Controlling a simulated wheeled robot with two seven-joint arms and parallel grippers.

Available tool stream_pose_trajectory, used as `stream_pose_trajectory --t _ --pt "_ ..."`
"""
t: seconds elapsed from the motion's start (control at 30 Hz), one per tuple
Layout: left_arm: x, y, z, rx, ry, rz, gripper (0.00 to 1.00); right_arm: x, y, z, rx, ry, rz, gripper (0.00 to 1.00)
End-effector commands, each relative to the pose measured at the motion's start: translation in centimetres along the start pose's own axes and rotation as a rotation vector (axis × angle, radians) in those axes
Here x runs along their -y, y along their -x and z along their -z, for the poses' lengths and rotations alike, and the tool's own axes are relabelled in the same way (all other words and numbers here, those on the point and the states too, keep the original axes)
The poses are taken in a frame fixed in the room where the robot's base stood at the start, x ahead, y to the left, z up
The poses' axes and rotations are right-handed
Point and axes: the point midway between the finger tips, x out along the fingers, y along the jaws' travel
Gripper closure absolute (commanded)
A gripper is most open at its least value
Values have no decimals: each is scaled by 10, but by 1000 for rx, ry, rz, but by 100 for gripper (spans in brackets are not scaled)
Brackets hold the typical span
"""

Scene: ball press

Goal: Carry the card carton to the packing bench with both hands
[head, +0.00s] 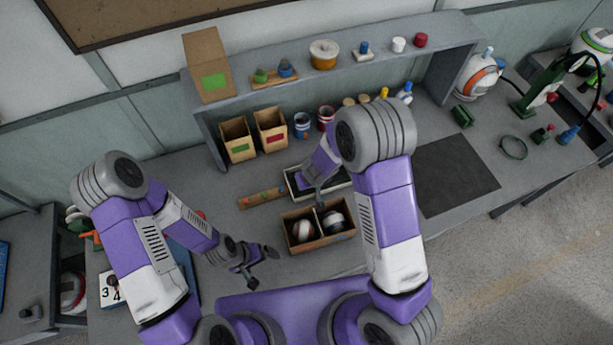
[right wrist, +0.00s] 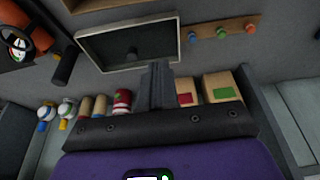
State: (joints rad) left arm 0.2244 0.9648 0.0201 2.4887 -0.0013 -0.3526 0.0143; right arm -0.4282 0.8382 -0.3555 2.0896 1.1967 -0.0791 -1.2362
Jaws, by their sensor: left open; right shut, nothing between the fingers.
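An open brown card carton (head: 325,243) stands on the grey workbench (head: 450,215) in the middle of the head view. A divider splits it, and a striped white ball (head: 303,230) and a dark-and-white ball (head: 333,221) sit in its two halves. My left gripper (head: 262,268) is open and empty, left of the carton and apart from it. My right gripper (head: 318,192) is over the far side of the carton, near a dark tray (head: 291,184). In the right wrist view its fingers (right wrist: 157,85) are together and empty. I cannot tell which surface is the packing bench.
A peg strip (head: 262,197) lies beside the tray. Two open card boxes (head: 238,140) and several cans stand under the shelf (head: 350,65). A tall closed card box (head: 208,68) stands on the shelf. A dark mat (head: 455,175) lies bare at right.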

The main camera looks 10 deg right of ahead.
Motion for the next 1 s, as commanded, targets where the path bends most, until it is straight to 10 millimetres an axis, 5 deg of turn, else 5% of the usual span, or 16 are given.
stream_pose_trajectory --t 0.17,0.57,1.0 --pt "4 -10 -1 4 1 0 0 -1 -21 -2 2 -3 0 100" --pt "16 -40 1 2 1 0 0 0 -107 -3 3 -4 0 100" --pt "22 -59 2 2 0 0 0 0 -86 -38 2 0 1 100"
